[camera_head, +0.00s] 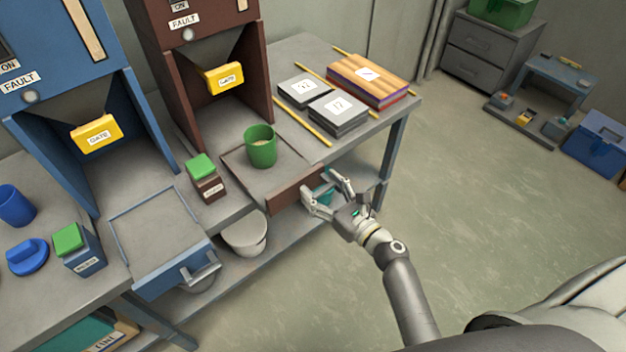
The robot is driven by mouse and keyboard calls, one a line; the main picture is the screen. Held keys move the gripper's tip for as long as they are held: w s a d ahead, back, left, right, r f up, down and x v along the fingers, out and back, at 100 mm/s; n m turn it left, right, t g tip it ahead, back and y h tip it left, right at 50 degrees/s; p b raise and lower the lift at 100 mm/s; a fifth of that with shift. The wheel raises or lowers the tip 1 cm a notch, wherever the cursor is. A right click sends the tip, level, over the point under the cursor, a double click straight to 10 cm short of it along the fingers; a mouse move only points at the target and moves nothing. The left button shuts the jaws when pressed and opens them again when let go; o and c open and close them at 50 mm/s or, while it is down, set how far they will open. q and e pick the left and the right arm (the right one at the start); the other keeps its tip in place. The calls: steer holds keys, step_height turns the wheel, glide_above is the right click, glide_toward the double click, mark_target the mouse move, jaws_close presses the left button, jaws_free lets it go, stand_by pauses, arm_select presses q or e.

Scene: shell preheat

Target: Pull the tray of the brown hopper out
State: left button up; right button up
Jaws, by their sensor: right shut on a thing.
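The brown hopper (150,40) stands on the bench with a yellow gate block in its opening. Its tray (245,178) lies below and in front, with a brown front panel (292,190) near the bench's front edge. A green cup (261,147) with pale contents stands upright on the tray. My right gripper (330,191) is at the right end of the front panel, shut on the tray's handle, which its fingers hide. My left gripper is out of view.
A blue hopper with its tray (160,235) out stands at left. A small brown green-capped box (206,182) sits beside the brown tray. A white bowl (244,233) is on the shelf below. Stacked plates (338,118) lie right; the floor in front is clear.

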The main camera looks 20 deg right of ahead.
steer(key=shift+s+d, duration=0.15)
steer(key=shift+s, duration=0.45)
steer(key=shift+f, duration=0.15)
steer(key=o, duration=1.2)
steer(key=shift+s+d, duration=0.1)
steer(key=shift+o, duration=1.2)
steer(key=shift+s, duration=0.1)
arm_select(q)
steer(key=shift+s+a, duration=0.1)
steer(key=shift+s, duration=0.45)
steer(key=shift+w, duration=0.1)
